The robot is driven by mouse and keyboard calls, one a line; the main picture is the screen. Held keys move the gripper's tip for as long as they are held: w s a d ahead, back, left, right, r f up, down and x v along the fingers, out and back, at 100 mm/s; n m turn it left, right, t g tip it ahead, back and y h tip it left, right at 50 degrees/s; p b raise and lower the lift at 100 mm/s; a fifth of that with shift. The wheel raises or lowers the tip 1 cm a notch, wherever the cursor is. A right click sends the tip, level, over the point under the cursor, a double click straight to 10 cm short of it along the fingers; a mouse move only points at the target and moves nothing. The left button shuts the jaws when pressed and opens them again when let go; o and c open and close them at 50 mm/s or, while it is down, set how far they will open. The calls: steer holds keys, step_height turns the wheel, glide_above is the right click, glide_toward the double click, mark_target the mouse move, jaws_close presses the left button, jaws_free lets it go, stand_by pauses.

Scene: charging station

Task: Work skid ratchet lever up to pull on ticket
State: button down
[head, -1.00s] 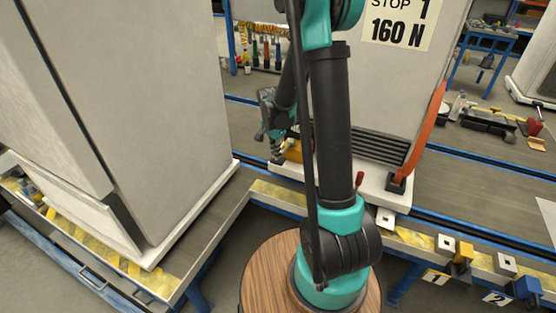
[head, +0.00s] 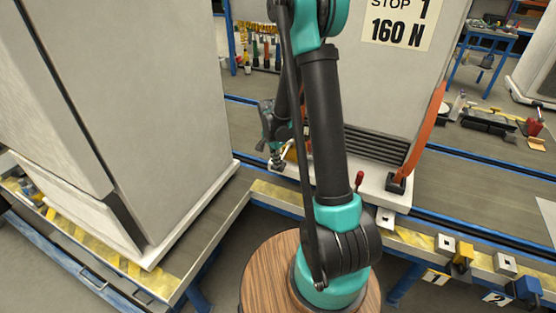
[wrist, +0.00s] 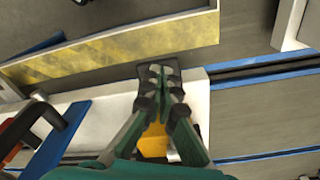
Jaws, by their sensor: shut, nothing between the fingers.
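The ticket (head: 398,24) on the tall grey cabinet reads "STOP 1" and "160 N". The cabinet stands on a white skid (head: 372,188). An orange strap (head: 425,130) runs down its right edge to a black anchor on the skid. My gripper (head: 277,165) is low at the skid's left end, partly behind my arm. In the wrist view my gripper (wrist: 160,75) is shut and empty, with a yellow part (wrist: 153,142) showing below it. A black bent bar (wrist: 38,122) lies to its left, apart from the fingers. I cannot tell whether it is the ratchet lever.
A red-knobbed pin (head: 359,180) stands at the skid's front edge. Another tall cabinet (head: 130,120) fills the left side. Yellow and blue blocks (head: 462,254) sit along the front rail at right.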

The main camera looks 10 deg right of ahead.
steer(key=a, duration=0.1)
steer(key=s+a+r, duration=0.1)
steer(key=shift+s+a, duration=0.25)
steer(key=shift+a, duration=0.05)
step_height(320, 180, up, 12)
steer(key=a, duration=0.1)
steer(key=shift+s, duration=0.3)
stand_by(0.4)
stand_by(1.7)
steer(key=d, duration=0.1)
steer(key=w+d+f, duration=0.1)
steer(key=d, duration=0.1)
steer(key=shift+w+f, duration=0.35)
steer(key=shift+w, duration=0.05)
